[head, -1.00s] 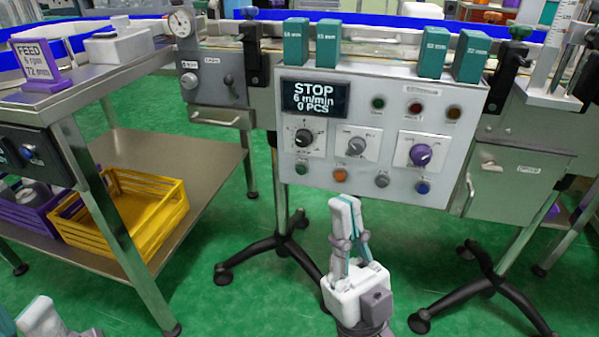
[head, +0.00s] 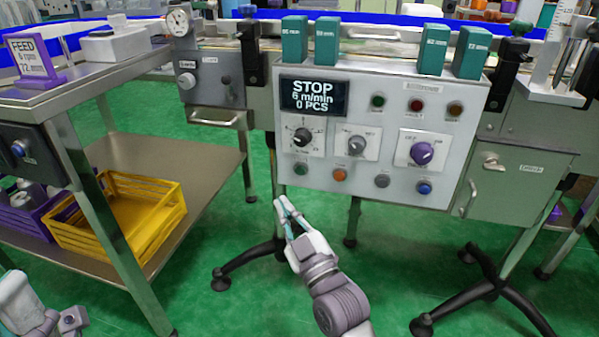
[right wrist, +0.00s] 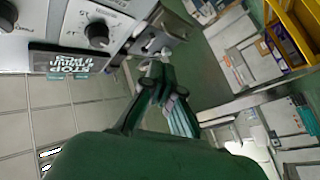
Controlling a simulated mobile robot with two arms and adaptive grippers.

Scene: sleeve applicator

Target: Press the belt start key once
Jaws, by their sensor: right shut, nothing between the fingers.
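The grey control panel (head: 376,190) faces me in the head view. Its display (head: 314,96) reads STOP, 6 m/min, 0 PCS. The right wrist view shows the display (right wrist: 70,62) upside down beyond the fingers. My left gripper (head: 12,285) is partly cut off at lower left.
Dials, including a purple knob (head: 421,153), and several lamps sit above the keys. Teal blocks (head: 294,40) stand along the panel top. A steel table (head: 160,140) with a yellow crate (head: 165,222) stands left.

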